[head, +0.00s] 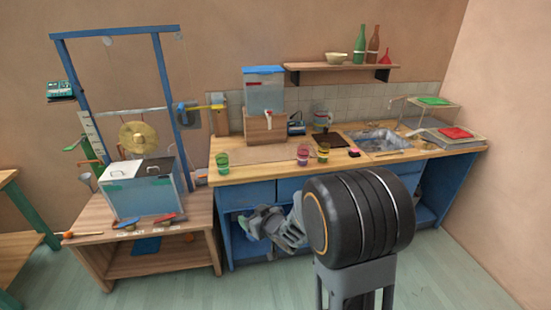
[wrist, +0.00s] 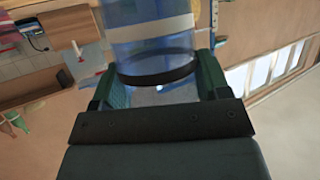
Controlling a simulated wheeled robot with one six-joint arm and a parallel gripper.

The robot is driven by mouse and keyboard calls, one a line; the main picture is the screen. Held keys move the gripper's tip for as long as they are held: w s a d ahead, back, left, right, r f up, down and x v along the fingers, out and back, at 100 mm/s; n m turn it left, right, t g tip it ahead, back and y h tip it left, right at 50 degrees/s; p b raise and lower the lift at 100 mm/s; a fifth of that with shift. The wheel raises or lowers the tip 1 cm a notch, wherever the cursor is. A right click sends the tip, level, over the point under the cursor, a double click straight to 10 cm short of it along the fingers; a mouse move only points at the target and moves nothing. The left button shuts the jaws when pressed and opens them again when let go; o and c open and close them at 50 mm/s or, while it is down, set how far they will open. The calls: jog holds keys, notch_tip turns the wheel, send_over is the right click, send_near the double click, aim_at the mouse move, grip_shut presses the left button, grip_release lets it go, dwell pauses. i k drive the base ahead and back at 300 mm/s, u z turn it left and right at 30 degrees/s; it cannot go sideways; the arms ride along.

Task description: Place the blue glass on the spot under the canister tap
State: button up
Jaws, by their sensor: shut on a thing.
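The clear canister (head: 265,95) with a blue lid stands on a wooden block at the back of the counter. Its tap (head: 268,116) faces forward; the tap also shows in the wrist view (wrist: 77,50), which looks upside down. The counter patch (head: 262,153) in front of the block is bare. My gripper (wrist: 155,88) is shut on the blue glass (wrist: 150,35), a see-through glass with a pale band and a dark band. The glass is clear of the counter.
A green glass (head: 222,162) stands at the counter's left front, a purple-red glass (head: 303,155) right of the bare patch. A small dark device (head: 296,127) sits beside the block.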

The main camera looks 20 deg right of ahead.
aim_at(270, 153)
jog(key=z, duration=0.75)
jog(key=i, duration=1.8)
jog(key=u, duration=0.75)
